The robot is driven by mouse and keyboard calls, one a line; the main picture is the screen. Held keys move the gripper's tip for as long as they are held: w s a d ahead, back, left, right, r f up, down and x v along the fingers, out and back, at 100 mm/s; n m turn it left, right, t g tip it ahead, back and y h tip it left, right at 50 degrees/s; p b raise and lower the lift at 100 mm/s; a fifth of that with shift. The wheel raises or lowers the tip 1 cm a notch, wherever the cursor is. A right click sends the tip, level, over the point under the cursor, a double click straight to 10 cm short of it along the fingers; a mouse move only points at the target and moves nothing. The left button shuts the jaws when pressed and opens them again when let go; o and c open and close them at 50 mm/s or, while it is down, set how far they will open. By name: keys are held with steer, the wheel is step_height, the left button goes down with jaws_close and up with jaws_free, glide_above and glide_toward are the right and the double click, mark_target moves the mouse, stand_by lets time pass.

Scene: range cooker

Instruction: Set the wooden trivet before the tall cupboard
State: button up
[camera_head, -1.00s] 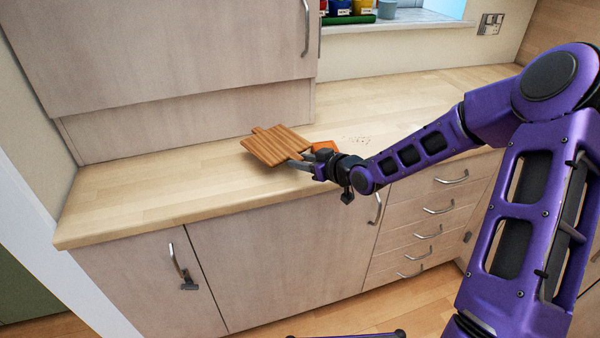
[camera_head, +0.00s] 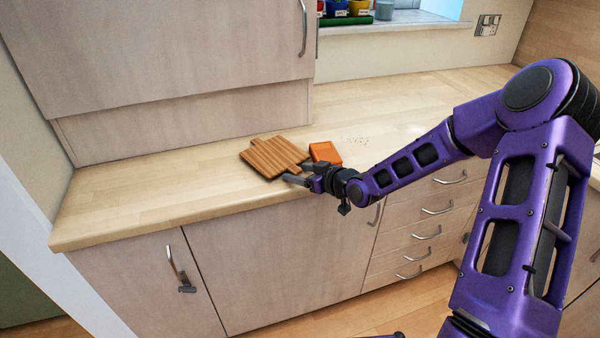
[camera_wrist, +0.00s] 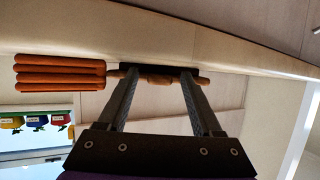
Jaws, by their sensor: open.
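The wooden trivet (camera_head: 270,156), a slatted board with a small tab at each end, lies on the worktop before the tall cupboard (camera_head: 160,50). It looks flat on the worktop. My gripper (camera_head: 295,172) is open at the trivet's near right side, low over the worktop. In the wrist view the trivet (camera_wrist: 160,79) shows edge-on, just beyond and between the spread fingertips (camera_wrist: 160,72). I cannot tell whether a finger still touches it.
An orange ridged block (camera_head: 326,153) stands just right of the trivet, close to my gripper; it also shows in the wrist view (camera_wrist: 60,73). The worktop (camera_head: 150,190) is clear to the left. Coloured pots (camera_head: 360,8) stand on the window sill.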

steer(key=shift+d+r, duration=0.1)
steer(key=shift+r, duration=0.15)
steer(key=p+v, duration=0.2)
steer(key=v, duration=0.9)
steer(key=shift+s+d, duration=0.15)
steer(key=shift+s, duration=0.25)
